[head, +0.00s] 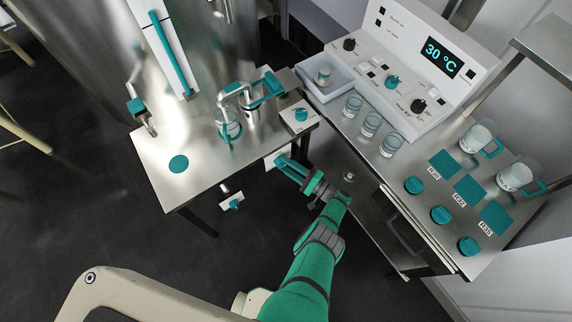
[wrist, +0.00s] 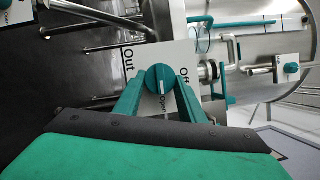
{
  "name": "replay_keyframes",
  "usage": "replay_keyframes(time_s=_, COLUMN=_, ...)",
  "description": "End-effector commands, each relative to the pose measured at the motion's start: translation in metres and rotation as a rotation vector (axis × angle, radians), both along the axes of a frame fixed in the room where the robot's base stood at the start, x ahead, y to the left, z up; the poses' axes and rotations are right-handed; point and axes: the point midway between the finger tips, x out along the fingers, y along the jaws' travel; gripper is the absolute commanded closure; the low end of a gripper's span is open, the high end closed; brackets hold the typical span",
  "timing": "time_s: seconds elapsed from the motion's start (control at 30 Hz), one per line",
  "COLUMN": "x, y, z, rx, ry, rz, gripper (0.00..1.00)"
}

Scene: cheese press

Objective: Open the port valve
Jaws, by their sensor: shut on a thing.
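A round teal valve knob (wrist: 160,77) sits on a white plate (wrist: 136,60) lettered "Out", "Off" and "Open". I take it for the port valve. My gripper (wrist: 159,88) has its two teal fingers on either side of the knob and is shut on it. A pale mark shows on the knob between the fingers; its exact setting is hard to read. In the head view my gripper (head: 284,168) is at the white plate (head: 275,157) below the small table's right edge, and the fingers hide the knob.
A second teal knob on a white plate (head: 232,203) hangs below the small steel table (head: 166,195). The counter (head: 345,125) with jars and a control panel (head: 425,65) lies right of my arm.

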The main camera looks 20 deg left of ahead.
Motion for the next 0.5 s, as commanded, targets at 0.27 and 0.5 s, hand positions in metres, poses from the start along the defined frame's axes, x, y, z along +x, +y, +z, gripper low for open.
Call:
replay_keyframes(time_s=0.27, x=0.0, y=0.0001, z=0.0004, rx=0.002, ry=0.0, rz=0.001, gripper=0.45)
replay_keyframes(time_s=0.5, x=-0.0001, y=0.0001, z=0.0003, rx=0.001, ry=0.0, rz=0.0, gripper=0.45)
